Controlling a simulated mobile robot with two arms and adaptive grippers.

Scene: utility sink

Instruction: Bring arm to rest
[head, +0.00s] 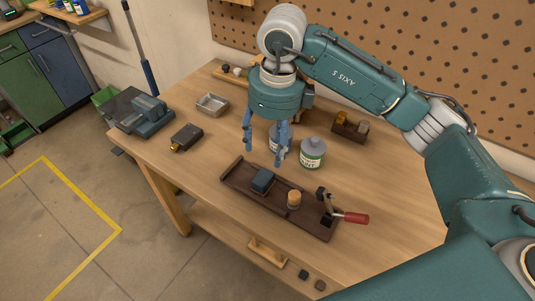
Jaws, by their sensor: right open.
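My right gripper (264,156) hangs above the wooden workbench (225,230), pointing down. Its two blue fingers are spread apart with nothing between them. They show just behind a dark brown tray (232,181) in the picture, with the white and green cans partly behind them. My right arm comes in from the right edge and bends over the bench. My left gripper is not in the picture.
A labelled can (312,153) stands close to the fingers. A vise (150,110) sits at the left corner; a pegboard wall (450,80) stands behind.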

